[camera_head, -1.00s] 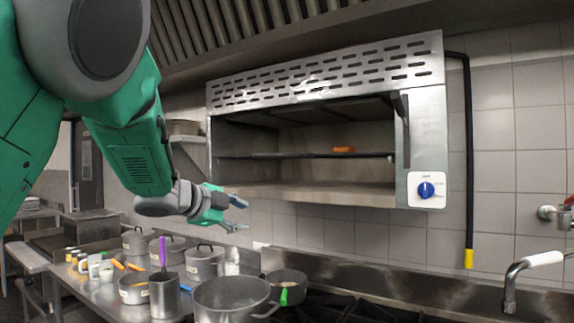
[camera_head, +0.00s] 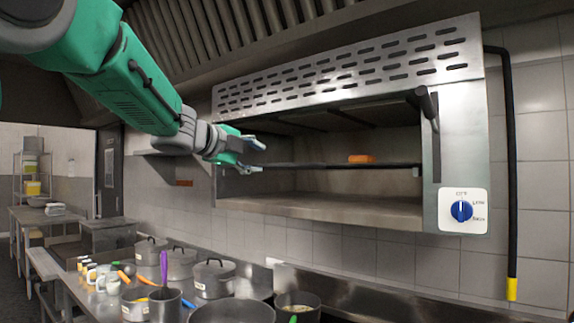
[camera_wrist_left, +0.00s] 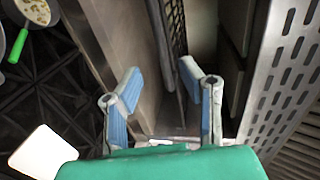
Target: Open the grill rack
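The grill (camera_head: 455,150) is a wall-mounted steel oven with an open front and a slotted top panel. Its dark rack (camera_head: 320,165) runs across the inside, with an orange item (camera_head: 361,158) on it. A black lever handle (camera_head: 430,125) is at the right side of the opening. My left gripper (camera_head: 259,157) is at the left end of the opening, its fingers apart and empty. In the left wrist view the open fingers (camera_wrist_left: 155,95) point toward the grill, with the dark rack edge (camera_wrist_left: 176,40) between them. My right gripper is not in view.
A blue knob (camera_head: 461,211) is on the grill's right panel. Several pots, such as the lidded one (camera_head: 213,278), and a pan (camera_head: 232,311) stand below. A black pipe (camera_head: 511,180) runs down the wall at right. Space before the opening is clear.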

